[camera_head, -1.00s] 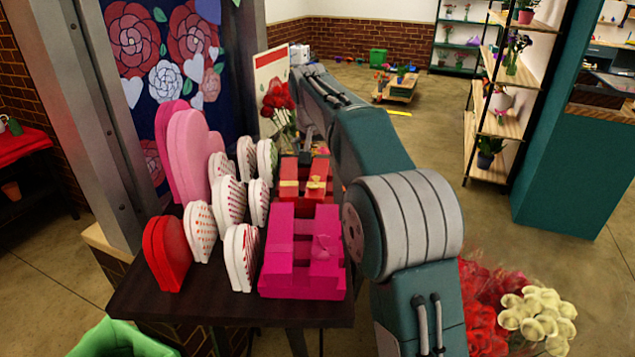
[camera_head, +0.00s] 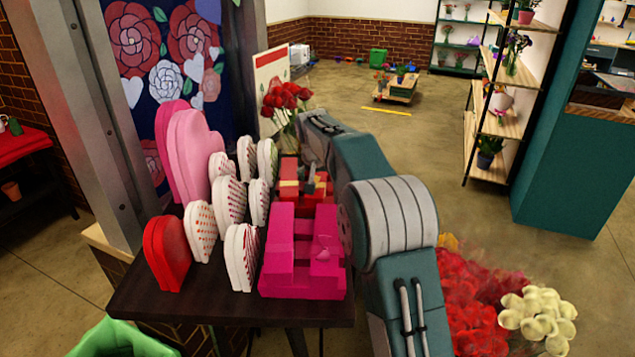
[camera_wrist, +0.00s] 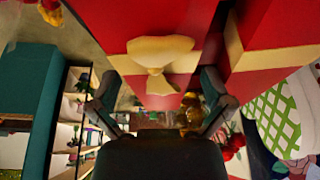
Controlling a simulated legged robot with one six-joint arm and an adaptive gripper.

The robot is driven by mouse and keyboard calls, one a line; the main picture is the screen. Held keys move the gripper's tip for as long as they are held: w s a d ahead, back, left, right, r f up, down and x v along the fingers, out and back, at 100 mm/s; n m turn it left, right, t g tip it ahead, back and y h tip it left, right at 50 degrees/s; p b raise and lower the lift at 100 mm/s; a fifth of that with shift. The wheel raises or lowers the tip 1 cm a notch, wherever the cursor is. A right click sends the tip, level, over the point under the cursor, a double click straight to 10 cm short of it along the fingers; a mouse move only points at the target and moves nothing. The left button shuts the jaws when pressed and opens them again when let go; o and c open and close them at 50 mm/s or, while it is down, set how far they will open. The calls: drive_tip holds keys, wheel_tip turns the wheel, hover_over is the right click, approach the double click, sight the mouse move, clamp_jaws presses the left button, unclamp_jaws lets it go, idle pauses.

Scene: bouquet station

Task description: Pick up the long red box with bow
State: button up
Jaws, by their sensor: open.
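The red box with a pale ribbon and bow (camera_head: 289,189) stands on the dark table behind the pink boxes, partly hidden by my arm and gripper. In the wrist view the red box (camera_wrist: 110,22) is very close, with its cream bow (camera_wrist: 158,55) between my fingers' sides. A second red, cream-banded surface (camera_wrist: 265,20) lies beside it at the right; I cannot tell if it is the same box. My gripper (camera_wrist: 160,103) is open, its fingers spread to either side below the bow. In the head view my gripper (camera_head: 311,180) is small, at the red box.
Bright pink boxes (camera_head: 302,262) are stacked at the front of the table (camera_head: 215,307). Several heart-shaped boxes (camera_head: 198,230) stand close on the left. A vase of red roses (camera_head: 285,100) stands behind. Bouquets (camera_head: 500,300) are at lower right. Floor beyond the table is open.

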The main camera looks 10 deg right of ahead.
drive_tip(key=c, duration=1.3)
drive_tip(key=shift+o, duration=0.2)
